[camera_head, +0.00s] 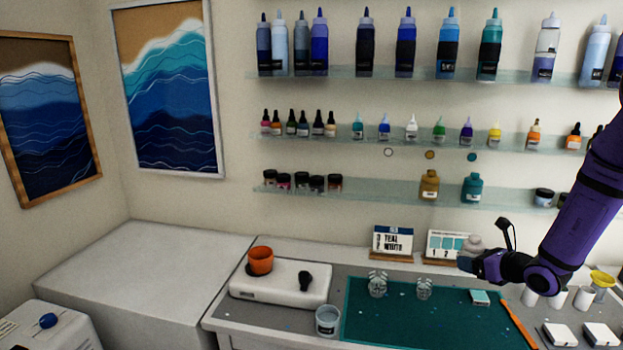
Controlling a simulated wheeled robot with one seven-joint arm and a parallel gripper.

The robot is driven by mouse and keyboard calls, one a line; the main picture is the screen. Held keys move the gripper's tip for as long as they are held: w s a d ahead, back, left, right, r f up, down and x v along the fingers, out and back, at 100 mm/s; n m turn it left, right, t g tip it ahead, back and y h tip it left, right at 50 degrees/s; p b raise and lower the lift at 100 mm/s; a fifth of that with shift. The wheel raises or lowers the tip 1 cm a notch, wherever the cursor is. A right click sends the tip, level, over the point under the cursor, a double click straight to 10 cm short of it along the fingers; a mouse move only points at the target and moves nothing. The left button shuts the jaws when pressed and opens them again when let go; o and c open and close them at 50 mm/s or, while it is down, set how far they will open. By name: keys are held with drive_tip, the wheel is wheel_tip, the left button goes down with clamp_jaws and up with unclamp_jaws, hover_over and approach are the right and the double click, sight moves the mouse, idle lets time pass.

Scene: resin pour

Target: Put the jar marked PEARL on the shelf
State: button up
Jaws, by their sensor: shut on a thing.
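My gripper (468,264) is at the right, above the back of the workbench, and points left. It is shut on a pale grey-white jar (474,242), whose top shows just above the fingers. The rest of the jar is hidden behind the gripper, and no label can be read. The lowest glass shelf (385,192) on the wall is above and behind the gripper. A gold jar (429,185) and a teal jar (472,188) stand on it. White, gold and teal dots mark the wall above; the shelf under the white dot (388,152) is bare.
Small dark-lidded jars (315,183) stand at the shelf's left. Bottles fill the shelves above. Two cards (392,241) stand at the bench's back. Clear cups (377,285) stand on the green mat (390,320). White cups and a yellow funnel (602,278) are at right.

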drive_tip(key=w+a+r, duration=0.2)
drive_tip(key=w+a, duration=0.1)
drive_tip(key=a, duration=0.4)
drive_tip(key=w+a+r+m+h, duration=0.1)
drive_tip(key=w+a+r, duration=0.2)
drive_tip(key=a, duration=0.4)
drive_tip(key=shift+w+m+t+h, duration=0.3)
drive_tip(key=shift+w+t, duration=0.1)
drive_tip(key=shift+w, duration=0.05)
drive_tip(key=shift+r, duration=0.1)
